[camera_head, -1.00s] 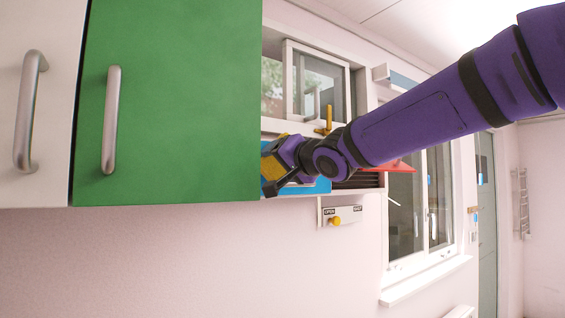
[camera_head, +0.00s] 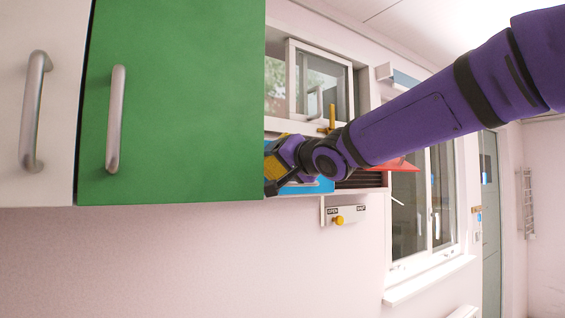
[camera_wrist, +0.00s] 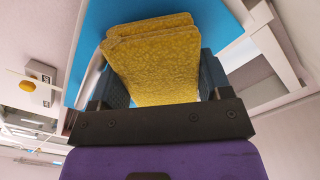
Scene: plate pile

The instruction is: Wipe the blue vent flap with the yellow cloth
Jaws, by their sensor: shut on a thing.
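My gripper (camera_wrist: 160,88) is shut on the yellow cloth (camera_wrist: 157,60), which is folded and stands out between the fingers in the wrist view. The blue vent flap (camera_wrist: 95,28) lies right behind the cloth there; the cloth overlaps it, and I cannot tell whether they touch. In the head view the flap (camera_head: 318,186) shows as a blue strip below my wrist, beside the green cabinet door. My gripper (camera_head: 273,168) and the cloth (camera_head: 273,167) are partly hidden there by the door edge and my wrist.
The green cabinet door (camera_head: 175,100) with a metal handle stands close left of my gripper. A red flap (camera_head: 402,165) sits to the right behind my arm. A panel with a yellow knob (camera_head: 339,220) hangs below. A window (camera_head: 318,85) is above.

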